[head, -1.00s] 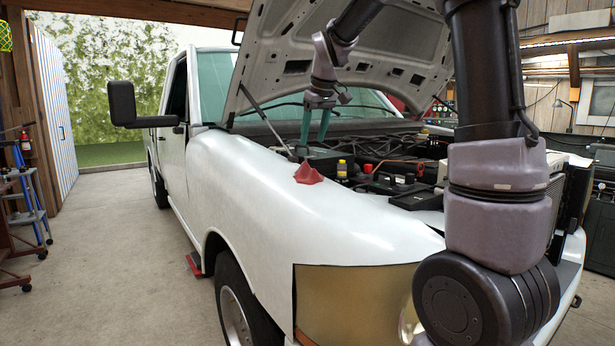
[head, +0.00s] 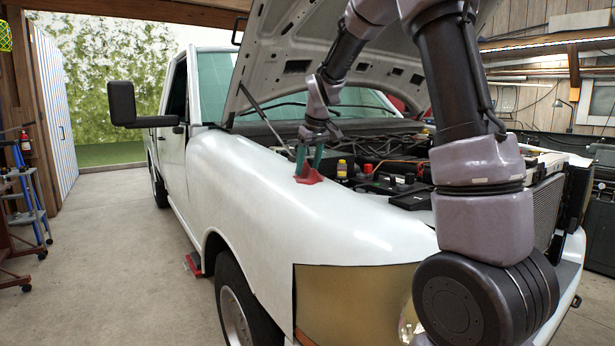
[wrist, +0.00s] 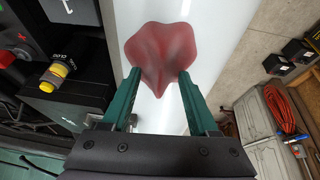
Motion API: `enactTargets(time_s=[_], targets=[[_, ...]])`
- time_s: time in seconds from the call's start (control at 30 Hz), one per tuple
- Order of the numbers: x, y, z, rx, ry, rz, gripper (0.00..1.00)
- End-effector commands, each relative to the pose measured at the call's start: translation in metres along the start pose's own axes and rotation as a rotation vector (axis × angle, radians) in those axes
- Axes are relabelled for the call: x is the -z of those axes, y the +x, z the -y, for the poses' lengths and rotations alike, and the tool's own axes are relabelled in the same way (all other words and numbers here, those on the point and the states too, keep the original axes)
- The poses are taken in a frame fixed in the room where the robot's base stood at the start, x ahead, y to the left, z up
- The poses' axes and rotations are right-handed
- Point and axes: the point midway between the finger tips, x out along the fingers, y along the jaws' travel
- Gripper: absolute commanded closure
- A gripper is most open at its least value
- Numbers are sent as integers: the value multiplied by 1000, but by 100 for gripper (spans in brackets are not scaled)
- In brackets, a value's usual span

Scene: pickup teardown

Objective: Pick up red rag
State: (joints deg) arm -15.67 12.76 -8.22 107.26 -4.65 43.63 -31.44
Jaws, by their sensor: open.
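The red rag (head: 308,175) lies crumpled on the white fender by the edge of the engine bay. In the wrist view the rag (wrist: 160,52) is at the top middle, just beyond and partly between the fingertips. My gripper (head: 309,174) has green fingers pointing down at the rag in the head view. In the wrist view my gripper (wrist: 158,82) is open, one finger on each side of the rag's near point. I cannot tell whether the fingers touch the cloth.
The white truck's fender (head: 330,220) slopes below the rag. A yellow-capped bottle (head: 342,168) stands in the engine bay right of the rag, and also shows in the wrist view (wrist: 52,76).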

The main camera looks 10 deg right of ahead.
Motion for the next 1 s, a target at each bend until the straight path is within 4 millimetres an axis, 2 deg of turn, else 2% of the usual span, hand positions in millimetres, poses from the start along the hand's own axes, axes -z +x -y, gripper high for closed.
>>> enactTargets(time_s=[0.5,0.57,0.6,0.67,1.0], targets=[[-1,4,1,0,-1,0,40],[-1,3,1,0,-1,-1,63],[-1,3,1,0,-1,-1,78],[-1,3,1,0,-1,0,100],[0,1,0,0,-1,-1,100]])
